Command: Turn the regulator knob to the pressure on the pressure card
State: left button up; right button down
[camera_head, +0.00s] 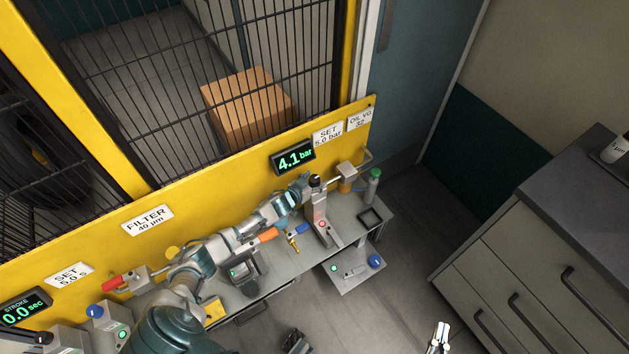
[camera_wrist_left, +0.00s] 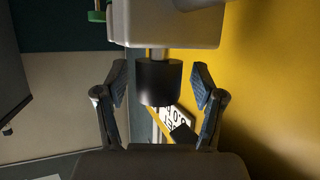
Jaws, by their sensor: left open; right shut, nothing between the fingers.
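The black regulator knob (camera_wrist_left: 160,82) sits on a brass stem below a grey housing (camera_wrist_left: 165,25) in the left wrist view. My left gripper (camera_wrist_left: 160,90) is open, with one finger on each side of the knob and gaps showing. In the head view my left gripper (camera_head: 308,184) is at the knob, left of the grey regulator body (camera_head: 347,170). The pressure card (camera_head: 327,133) reads SET 5.0 bar. The pressure display (camera_head: 293,157) reads 4.1 bar. My right gripper (camera_head: 440,332) is shut and empty at the lower right, away from the bench.
The yellow panel (camera_head: 220,190) stands behind the regulator. A grey clamp stand (camera_head: 323,228) with a red-lit button is just below the knob. A green-capped bottle (camera_head: 373,186) stands right of it. Drawers (camera_head: 540,250) fill the right side.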

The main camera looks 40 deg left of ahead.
aim_at(311, 183)
pick_arm(q)
jog(key=shift+s, duration=0.2)
jog(key=v, duration=0.7)
jog(key=shift+c, duration=0.3)
